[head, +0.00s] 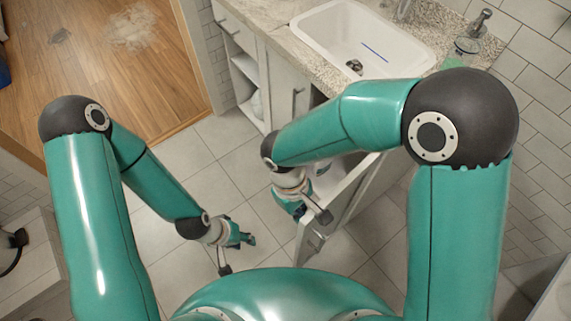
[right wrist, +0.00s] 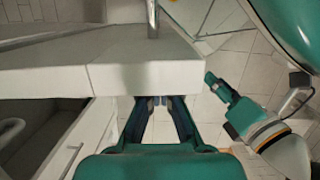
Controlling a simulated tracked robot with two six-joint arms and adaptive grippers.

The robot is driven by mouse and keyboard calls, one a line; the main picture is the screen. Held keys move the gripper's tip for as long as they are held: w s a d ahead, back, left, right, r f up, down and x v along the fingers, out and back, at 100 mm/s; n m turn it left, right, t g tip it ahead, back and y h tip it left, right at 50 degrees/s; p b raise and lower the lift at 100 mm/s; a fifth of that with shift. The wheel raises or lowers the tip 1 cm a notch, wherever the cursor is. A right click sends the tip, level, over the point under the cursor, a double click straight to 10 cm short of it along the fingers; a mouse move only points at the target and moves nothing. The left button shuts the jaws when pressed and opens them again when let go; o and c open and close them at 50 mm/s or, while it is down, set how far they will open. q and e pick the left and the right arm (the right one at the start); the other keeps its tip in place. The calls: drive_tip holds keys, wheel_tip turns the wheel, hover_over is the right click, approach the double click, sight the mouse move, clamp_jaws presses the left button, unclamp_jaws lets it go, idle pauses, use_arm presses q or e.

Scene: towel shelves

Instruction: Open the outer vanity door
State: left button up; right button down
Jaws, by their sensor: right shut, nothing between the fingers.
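The vanity (head: 285,55) has a grey-white front below a speckled counter. Its outer door (head: 350,206) stands swung out from the cabinet at the right end, and a dark gap shows behind it. My right gripper (head: 297,206) is beside this door's left side in the head view. In the right wrist view the right gripper (right wrist: 158,102) is shut and empty, its tips at the lower edge of a white panel (right wrist: 145,65). Whether they touch it I cannot tell. My left gripper (head: 240,238) hangs over the floor, left of the door; its finger opening is unclear.
A closed door with a bar handle (head: 297,98) and open shelves (head: 246,70) are farther left on the vanity. A white sink (head: 335,30) is set in the counter. Tiled floor (head: 215,132) is clear left of the vanity. My left gripper also shows in the right wrist view (right wrist: 217,88).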

drive_tip(key=v, duration=1.2)
drive_tip(key=x, duration=1.2)
idle(0.4)
